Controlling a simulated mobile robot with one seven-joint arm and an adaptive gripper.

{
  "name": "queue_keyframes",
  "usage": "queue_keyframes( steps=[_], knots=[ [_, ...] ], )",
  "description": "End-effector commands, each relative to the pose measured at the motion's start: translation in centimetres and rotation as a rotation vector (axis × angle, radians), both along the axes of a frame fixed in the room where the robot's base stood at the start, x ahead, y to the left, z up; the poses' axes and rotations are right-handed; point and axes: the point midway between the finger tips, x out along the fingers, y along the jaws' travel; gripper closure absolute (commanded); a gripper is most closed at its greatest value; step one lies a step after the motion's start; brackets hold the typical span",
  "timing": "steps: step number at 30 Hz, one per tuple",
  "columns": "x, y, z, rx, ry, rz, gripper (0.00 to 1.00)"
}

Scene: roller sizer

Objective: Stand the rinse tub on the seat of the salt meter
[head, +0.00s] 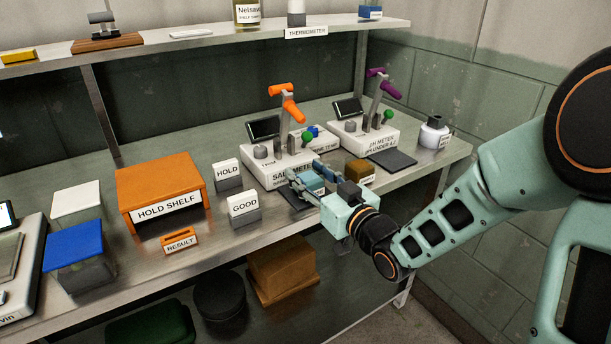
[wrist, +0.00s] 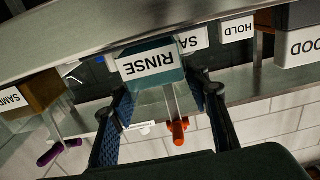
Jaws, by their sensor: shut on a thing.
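The rinse tub (wrist: 152,84) is a small blue-grey tub with a white RINSE label. It sits between the two fingers of my gripper (wrist: 163,92), which is shut on it. In the head view the tub (head: 310,180) is partly hidden by my gripper (head: 312,186), at the front of the salt meter. The salt meter (head: 262,176) is a white unit with an orange lever and a green knob. Its seat (head: 294,201) is a dark flat pad in front, partly covered by the tub and fingers. I cannot tell whether the tub touches the seat.
A brown SAMPLE block (head: 358,171) stands just right of my gripper. The HOLD sign (head: 227,174) and GOOD sign (head: 244,207) stand to the left. The pH meter (head: 362,139) with a purple lever is behind right. An orange hold shelf (head: 160,187) is further left.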

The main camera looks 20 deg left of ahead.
Motion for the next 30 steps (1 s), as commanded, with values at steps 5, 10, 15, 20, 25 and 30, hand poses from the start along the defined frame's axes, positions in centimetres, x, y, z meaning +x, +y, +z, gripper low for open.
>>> queue_keyframes(
  steps=[5,10,15,20,25,30],
  knots=[
    [0.04,0.00,0.15,0.000,-0.001,-0.001,0.84],
    [0.04,0.00,-0.24,0.000,0.000,-0.001,0.55],
    [0.03,0.00,-0.18,0.000,0.000,-0.001,0.40],
    [0.03,0.00,-0.18,0.000,0.000,-0.001,0.40],
    [0.03,0.00,0.15,0.000,0.000,-0.001,0.40],
    [0.17,0.13,0.10,0.001,-0.001,-0.001,0.40]
  ],
)
